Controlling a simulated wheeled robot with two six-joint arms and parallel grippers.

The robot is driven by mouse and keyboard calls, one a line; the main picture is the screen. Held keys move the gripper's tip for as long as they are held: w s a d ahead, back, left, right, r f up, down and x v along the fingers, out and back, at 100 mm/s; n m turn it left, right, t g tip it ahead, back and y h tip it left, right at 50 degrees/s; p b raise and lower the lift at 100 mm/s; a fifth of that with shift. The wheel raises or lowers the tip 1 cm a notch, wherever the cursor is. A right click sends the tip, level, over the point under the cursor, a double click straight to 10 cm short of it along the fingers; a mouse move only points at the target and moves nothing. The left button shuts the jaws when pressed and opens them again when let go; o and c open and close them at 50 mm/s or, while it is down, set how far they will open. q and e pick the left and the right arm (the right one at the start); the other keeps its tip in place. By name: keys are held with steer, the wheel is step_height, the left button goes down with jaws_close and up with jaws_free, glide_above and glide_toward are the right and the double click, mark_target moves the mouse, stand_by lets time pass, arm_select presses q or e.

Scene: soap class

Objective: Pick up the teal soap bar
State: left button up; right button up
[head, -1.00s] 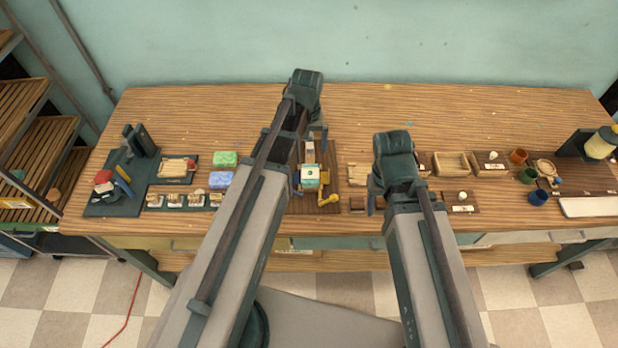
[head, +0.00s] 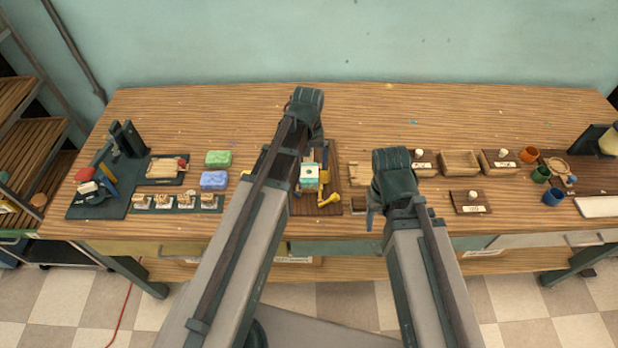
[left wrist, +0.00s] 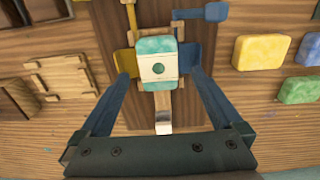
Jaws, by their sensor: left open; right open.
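The teal soap bar (head: 309,184) with a pale band and a dark round spot sits on a dark wooden board (head: 299,207) near the middle of the bench. In the left wrist view the teal soap bar (left wrist: 154,46) lies between yellow and blue side pieces in a small wooden fixture. My left gripper (left wrist: 158,75) is open above it, one finger on each side, with visible gaps and no clear contact. In the head view my left arm partly covers this spot. My right gripper (head: 371,215) is open and empty to the right; its fingers are mostly hidden.
A green bar (head: 218,158) and a blue bar (head: 213,180) lie to the left; a yellow bar (left wrist: 263,52) shows in the wrist view. A yellow handle (head: 330,201) lies beside the fixture. Trays and cups (head: 541,174) stand at right. The bench's back strip is mostly clear.

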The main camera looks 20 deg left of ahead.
mark_target(309, 172)
arm_select(q)
step_height(309, 172, down, 4)
steer(key=shift+d+r+b, duration=0.1)
steer(key=shift+r+b, duration=0.15)
steer(key=shift+b, duration=0.95)
steer(key=shift+r, duration=0.1)
arm_select(e)
step_height(309, 172, down, 3)
steer(key=shift+f, duration=0.15)
arm_select(q)
steer(key=c, duration=1.5)
steer(key=shift+r, duration=0.1)
step_height(309, 172, up, 10)
steer(key=p, duration=1)
arm_select(e)
step_height(309, 172, up, 10)
